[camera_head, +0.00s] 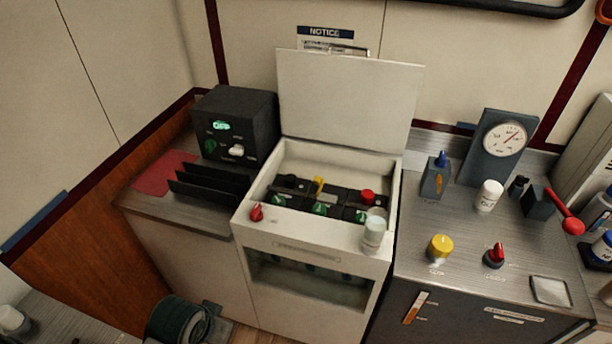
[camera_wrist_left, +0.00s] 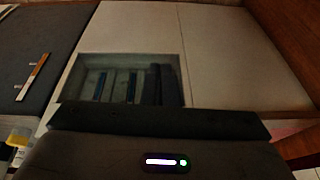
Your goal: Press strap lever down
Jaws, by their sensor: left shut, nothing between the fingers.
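A row of dark breakers (camera_head: 337,201) with green dials sits in the recessed top of a white cabinet (camera_head: 315,240). A yellow upright lever (camera_head: 319,185) stands at the row, and a red knob (camera_head: 367,197) is to its right. No label shows which part is the strap lever. In the left wrist view, which looks upside down, my left gripper (camera_wrist_left: 160,121) is a dark shape across the bottom, in front of the cabinet's window (camera_wrist_left: 130,80). It is shut and empty, with its fingers hard to make out. Neither gripper shows in the head view.
The cabinet's lid (camera_head: 348,100) stands open behind. A red knob (camera_head: 257,213) and a white-capped jar (camera_head: 374,232) are on the front rim. A black box (camera_head: 235,126) stands left. The right worktop holds a gauge (camera_head: 497,146), a yellow knob (camera_head: 440,247) and a red-handled lever (camera_head: 565,212).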

